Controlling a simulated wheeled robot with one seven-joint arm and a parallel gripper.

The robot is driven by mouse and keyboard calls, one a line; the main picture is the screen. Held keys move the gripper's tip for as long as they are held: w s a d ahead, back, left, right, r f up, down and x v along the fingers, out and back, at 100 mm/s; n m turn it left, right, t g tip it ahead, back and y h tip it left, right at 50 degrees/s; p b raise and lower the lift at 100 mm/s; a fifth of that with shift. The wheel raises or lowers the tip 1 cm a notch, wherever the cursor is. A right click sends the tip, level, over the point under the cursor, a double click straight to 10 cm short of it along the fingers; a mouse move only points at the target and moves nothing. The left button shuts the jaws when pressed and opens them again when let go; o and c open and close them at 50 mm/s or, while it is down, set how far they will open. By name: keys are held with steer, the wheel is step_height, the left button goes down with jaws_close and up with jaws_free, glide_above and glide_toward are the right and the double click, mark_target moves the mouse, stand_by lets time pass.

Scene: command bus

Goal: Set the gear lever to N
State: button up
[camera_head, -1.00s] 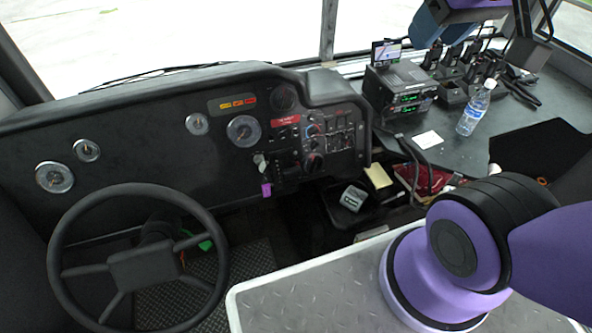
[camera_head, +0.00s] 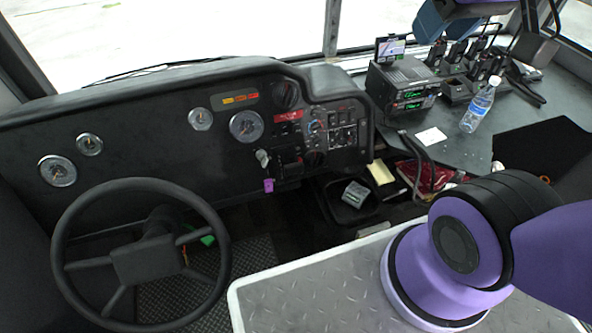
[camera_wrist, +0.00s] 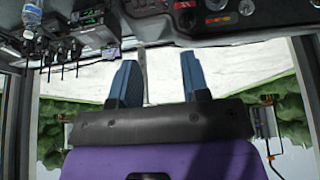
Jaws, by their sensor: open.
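The dashboard (camera_head: 150,130) runs across the head view. A small light-coloured lever or knob (camera_head: 262,158) sticks out of its centre panel, with a purple tag (camera_head: 268,185) just below. I cannot tell whether this is the gear lever, and no N marking is readable. My gripper (camera_wrist: 160,75) is open and empty in the wrist view, its two blue fingers apart and pointing toward the windshield. In the head view only part of it shows at the top right, above the radios and well away from the centre panel.
A steering wheel (camera_head: 141,255) stands at the left. Stacked radios (camera_head: 402,85), handsets in chargers (camera_head: 465,68) and a water bottle (camera_head: 479,105) occupy the right counter (camera_head: 440,165). A grey metal surface (camera_head: 300,292) lies in front. Space before the centre panel looks clear.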

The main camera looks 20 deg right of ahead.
steer(key=o, duration=0.4)
steer(key=shift+w, duration=0.1)
steer(key=shift+c, duration=0.2)
steer(key=o, duration=0.3)
steer(key=shift+w+a, duration=0.1)
steer(key=shift+w, duration=0.25)
steer(key=shift+o, duration=1.1)
steer(key=w+a+f+g, duration=0.1)
steer(key=w+f, duration=0.4)
steer(key=w, duration=0.6)
steer(key=shift+w+a+f+y, duration=0.15)
steer(key=shift+a+y, duration=0.15)
steer(key=shift+a, duration=0.4)
steer(key=g, duration=0.4)
glide_above(294, 165)
step_height(294, 165, down, 38)
steer(key=shift+f, duration=0.2)
step_height(294, 165, down, 11)
steer(key=shift+f, duration=0.15)
